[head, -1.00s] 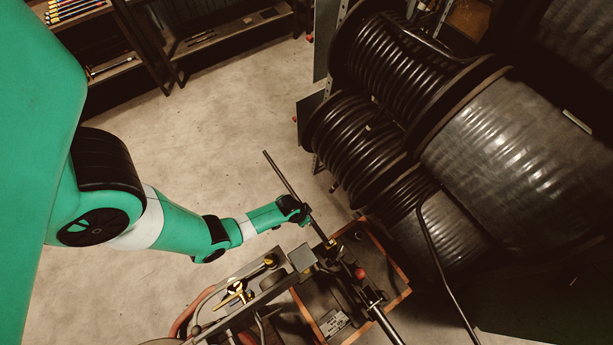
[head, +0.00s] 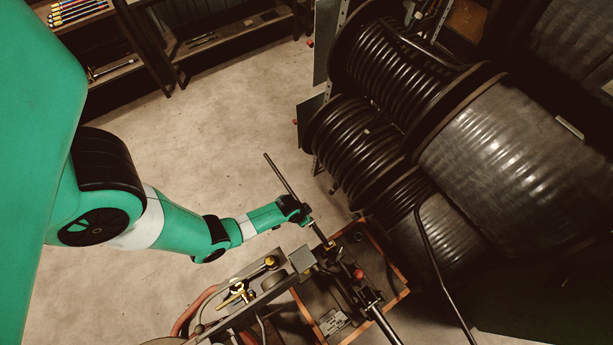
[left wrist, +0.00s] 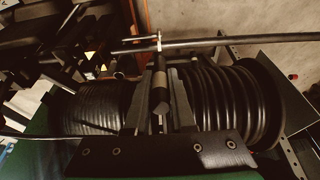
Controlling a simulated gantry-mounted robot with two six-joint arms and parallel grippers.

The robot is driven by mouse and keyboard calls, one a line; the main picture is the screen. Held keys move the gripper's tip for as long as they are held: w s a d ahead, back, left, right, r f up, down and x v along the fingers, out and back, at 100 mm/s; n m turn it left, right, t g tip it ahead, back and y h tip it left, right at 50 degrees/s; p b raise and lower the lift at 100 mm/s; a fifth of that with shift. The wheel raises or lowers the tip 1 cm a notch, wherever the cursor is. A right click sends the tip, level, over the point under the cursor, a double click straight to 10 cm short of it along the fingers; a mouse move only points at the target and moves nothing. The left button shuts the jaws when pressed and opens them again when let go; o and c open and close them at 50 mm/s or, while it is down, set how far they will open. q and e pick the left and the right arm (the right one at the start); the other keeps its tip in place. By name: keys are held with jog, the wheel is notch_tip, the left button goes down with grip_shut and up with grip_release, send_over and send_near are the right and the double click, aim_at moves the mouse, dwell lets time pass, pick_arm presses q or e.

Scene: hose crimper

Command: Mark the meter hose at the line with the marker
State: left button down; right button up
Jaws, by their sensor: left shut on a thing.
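The hose (head: 282,177) is a straight dark tube. It slants from the open floor down to the metal machine (head: 335,275) on the bench. It also crosses the top of the left wrist view (left wrist: 255,40). My left gripper (head: 301,213) is beside the hose. In the left wrist view its two fingers (left wrist: 160,112) are shut on a short dark cylinder with a lighter band, apparently the marker (left wrist: 161,88). Its far end reaches up to the hose; I cannot tell whether it touches. The line on the hose cannot be made out. My right gripper is not in view.
Large reels of black hose (head: 395,75) stand close on the right. A red-knobbed lever (head: 359,274) and a wooden-edged tray (head: 385,250) are near the machine. Shelves (head: 215,40) stand at the back left. The floor (head: 220,130) between is clear.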

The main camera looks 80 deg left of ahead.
pick_arm(q)
jog(key=shift+r+p, duration=2)
jog(key=shift+r, duration=0.4)
jog(key=shift+f, duration=0.1)
